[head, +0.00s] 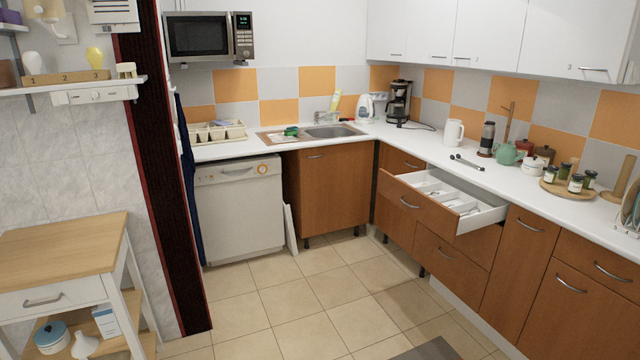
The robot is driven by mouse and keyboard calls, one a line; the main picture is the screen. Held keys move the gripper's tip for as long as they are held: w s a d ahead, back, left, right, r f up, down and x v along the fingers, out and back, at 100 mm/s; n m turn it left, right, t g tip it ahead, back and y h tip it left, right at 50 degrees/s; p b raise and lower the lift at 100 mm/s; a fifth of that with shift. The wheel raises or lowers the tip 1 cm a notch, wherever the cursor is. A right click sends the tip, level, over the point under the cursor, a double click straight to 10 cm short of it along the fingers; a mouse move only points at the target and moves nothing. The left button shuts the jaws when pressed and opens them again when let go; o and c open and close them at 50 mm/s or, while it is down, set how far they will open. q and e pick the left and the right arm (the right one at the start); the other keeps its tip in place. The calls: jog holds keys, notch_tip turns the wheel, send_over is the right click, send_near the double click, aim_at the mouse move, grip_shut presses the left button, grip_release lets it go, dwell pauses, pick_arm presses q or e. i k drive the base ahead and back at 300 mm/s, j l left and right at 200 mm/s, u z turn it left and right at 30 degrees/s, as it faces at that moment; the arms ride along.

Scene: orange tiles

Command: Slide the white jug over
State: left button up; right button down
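A white jug (453,133) stands upright on the white countertop (420,146) along the right wall, close to the orange and grey tiles. Its handle appears to be on its right side. A dark coffee maker (398,102) stands to its left and a dark-and-silver grinder-like item (487,139) to its right, both apart from it. Black tongs or a similar utensil (466,162) lie on the counter in front of it. Neither of my grippers shows in the head view.
An open drawer (408,200) with a white cutlery tray juts out below the jug. A white kettle (365,109) stands in the corner by the sink (333,131). A teal teapot (507,154) and jars crowd the counter farther right.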

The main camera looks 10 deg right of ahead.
aim_at(453, 129)
jog(key=i, duration=1.9)
